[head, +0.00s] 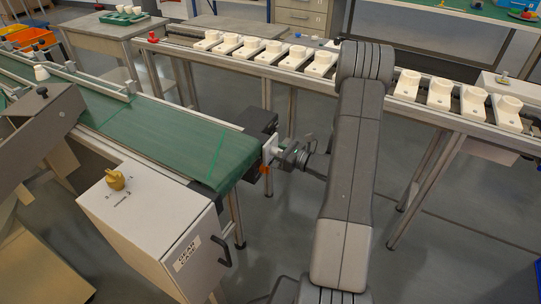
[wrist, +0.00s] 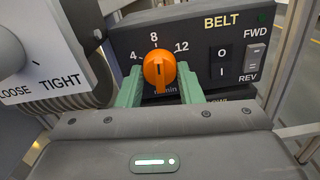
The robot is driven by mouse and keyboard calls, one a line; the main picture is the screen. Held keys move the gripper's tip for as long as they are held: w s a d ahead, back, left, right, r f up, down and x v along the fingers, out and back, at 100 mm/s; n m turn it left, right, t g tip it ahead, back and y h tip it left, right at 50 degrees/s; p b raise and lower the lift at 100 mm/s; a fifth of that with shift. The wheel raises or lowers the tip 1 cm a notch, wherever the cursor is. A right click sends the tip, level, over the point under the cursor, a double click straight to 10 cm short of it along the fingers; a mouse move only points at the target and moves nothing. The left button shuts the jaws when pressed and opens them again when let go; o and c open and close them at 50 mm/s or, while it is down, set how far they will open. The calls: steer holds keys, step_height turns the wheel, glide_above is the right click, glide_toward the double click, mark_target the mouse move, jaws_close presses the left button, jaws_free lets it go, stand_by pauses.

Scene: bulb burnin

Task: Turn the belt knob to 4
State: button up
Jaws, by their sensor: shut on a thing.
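The orange belt knob (wrist: 159,72) sits on the dark belt panel (wrist: 203,50) in the wrist view, with 4, 8 and 12 printed around it. Its dark line stands nearly upright, towards the 8. My gripper (wrist: 161,88) has one green finger on each side of the knob and is shut on it. The lower part of the scale is hidden behind the knob and gripper. In the head view, my gripper (head: 288,156) is at the end of the green conveyor (head: 165,140); I cannot make out the knob's setting there.
Right of the knob are an O/I switch (wrist: 222,61) and a FWD/REV switch (wrist: 254,59). A white LOOSE/TIGHT plate (wrist: 40,75) stands close on the left.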

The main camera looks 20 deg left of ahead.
steer(key=shift+n+b, duration=6.4)
steer(key=shift+b, duration=0.45)
steer(key=o, duration=0.7)
steer(key=s+d+p, duration=0.1)
steer(key=d+p, duration=0.2)
steer(key=d, duration=1)
steer(key=shift+d, duration=0.4)
